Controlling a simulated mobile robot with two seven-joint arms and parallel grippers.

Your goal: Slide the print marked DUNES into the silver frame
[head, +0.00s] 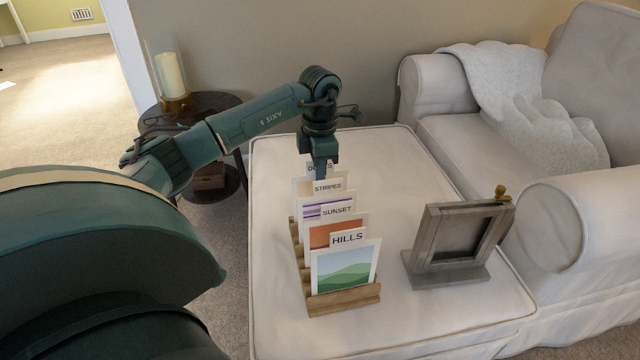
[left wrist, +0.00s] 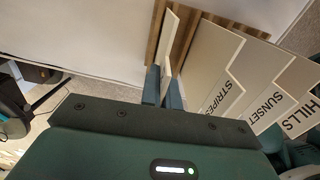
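The rearmost print (left wrist: 169,38) stands in the wooden rack; its label (head: 311,168) starts with D and ends with S, the middle hidden behind my left gripper. My left gripper (head: 320,172) points down at this print's top edge. In the left wrist view its two fingers (left wrist: 163,88) are close together with the card between them. The silver frame (head: 462,238) stands at the right on the ottoman, leaning back slightly on a base, with a dark opening and a brass knob at its top right. My right gripper is not in view.
The wooden rack (head: 345,299) also holds prints marked STRIPES (head: 328,187), SUNSET (head: 337,211) and HILLS (head: 345,266), in front of the gripped one. The white ottoman (head: 400,318) is clear between rack and frame. An armchair (head: 440,88) and a side table with candle (head: 171,75) stand behind.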

